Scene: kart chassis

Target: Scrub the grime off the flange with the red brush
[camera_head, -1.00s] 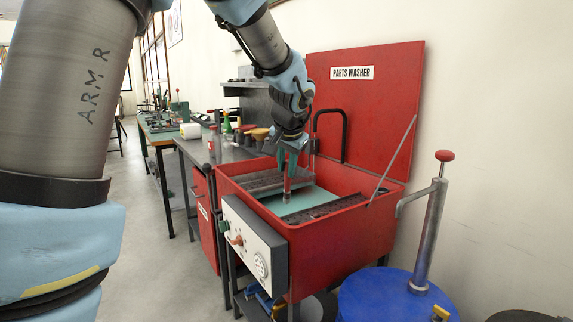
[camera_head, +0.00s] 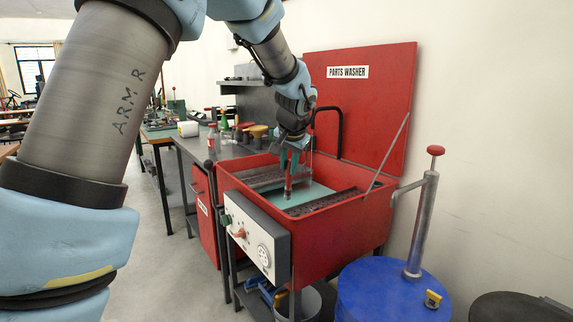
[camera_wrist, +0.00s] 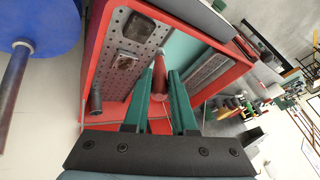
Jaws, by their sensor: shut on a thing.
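My gripper (camera_head: 291,158) points down into the open red parts washer (camera_head: 338,262). Its green fingers are shut on the red brush (camera_head: 288,182), which hangs upright with its lower end at or just above the teal floor (camera_head: 312,196); contact cannot be told. In the wrist view the brush (camera_wrist: 159,76) shows between the fingertips (camera_wrist: 160,85). A squarish metal piece (camera_wrist: 139,27) and a brownish one (camera_wrist: 126,62) lie on the perforated tray (camera_wrist: 118,84). I cannot tell whether either is the flange, and no grime is clearly visible.
The washer's raised lid (camera_head: 362,105) stands behind, with a stay rod on its right and a black hose (camera_head: 338,130). A blue drum (camera_head: 375,295) with a pump (camera_head: 422,225) stands at the front right. A cluttered bench (camera_head: 195,150) is at the left.

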